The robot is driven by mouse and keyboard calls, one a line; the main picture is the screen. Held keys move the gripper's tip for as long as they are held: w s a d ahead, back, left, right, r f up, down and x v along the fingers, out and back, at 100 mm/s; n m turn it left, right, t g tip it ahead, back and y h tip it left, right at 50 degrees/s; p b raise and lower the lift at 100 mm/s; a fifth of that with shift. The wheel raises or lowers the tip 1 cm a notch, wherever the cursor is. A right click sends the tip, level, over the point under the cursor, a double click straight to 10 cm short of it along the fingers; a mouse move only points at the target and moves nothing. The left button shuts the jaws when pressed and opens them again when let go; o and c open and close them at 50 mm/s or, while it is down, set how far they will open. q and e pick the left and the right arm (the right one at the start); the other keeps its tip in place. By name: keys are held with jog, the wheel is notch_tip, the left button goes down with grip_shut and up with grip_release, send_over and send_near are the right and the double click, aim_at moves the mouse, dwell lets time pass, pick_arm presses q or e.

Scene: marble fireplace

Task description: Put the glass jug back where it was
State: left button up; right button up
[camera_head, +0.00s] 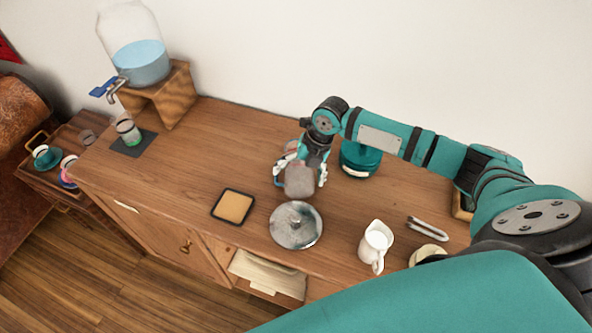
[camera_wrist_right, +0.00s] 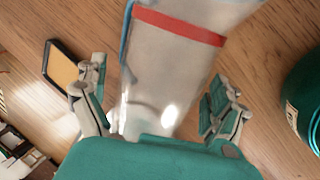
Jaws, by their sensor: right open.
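The glass jug (camera_head: 299,181) is a greyish see-through vessel over the middle of the wooden cabinet top, near the back. In the right wrist view the jug (camera_wrist_right: 170,65) shows a red band and a blue strip along its left side, like a handle. My right gripper (camera_head: 305,172) is open, with one finger on each side of the jug. In the right wrist view the fingers of the right gripper (camera_wrist_right: 160,108) stand apart with visible gaps to the glass. The jug's lower end is hard to make out. My left gripper is not in view.
A round grey plate (camera_head: 296,226) lies just in front of the jug, and a framed yellow pad (camera_head: 233,207) lies left of it. A teal canister (camera_head: 360,160) stands close right. A white pitcher (camera_head: 376,243) is at front right. A water dispenser (camera_head: 140,60) stands back left.

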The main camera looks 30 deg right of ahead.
jog(key=shift+f, duration=0.25)
dwell(0.5)
jog(key=c, duration=1.7)
jog(key=shift+r, duration=0.15)
